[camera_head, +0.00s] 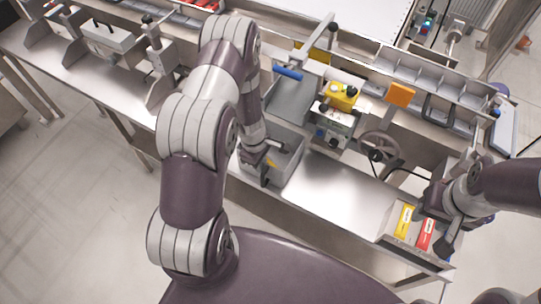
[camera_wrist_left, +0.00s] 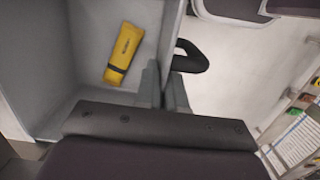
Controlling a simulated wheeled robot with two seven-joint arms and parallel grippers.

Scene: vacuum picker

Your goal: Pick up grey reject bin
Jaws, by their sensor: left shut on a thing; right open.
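The grey reject bin (camera_head: 291,166) is an open box at the front edge of the workbench. In the left wrist view its grey wall and floor (camera_wrist_left: 38,70) fill the left side, with a yellow item (camera_wrist_left: 123,54) lying inside. My left gripper (camera_head: 262,160) is at the bin's near left side in the head view. In the left wrist view its fingers (camera_wrist_left: 165,88) are closed on the bin's wall, beside a black loop handle (camera_wrist_left: 190,56). My right gripper (camera_head: 447,228) is open at the right, by a box with yellow and red labels; its fingertips are partly unclear.
The metal workbench (camera_head: 335,195) is clear right of the bin. Behind stand a grey tray (camera_head: 290,98), a yellow-topped device (camera_head: 341,95) and a handwheel (camera_head: 380,147). The labelled box (camera_head: 398,225) sits at the front right.

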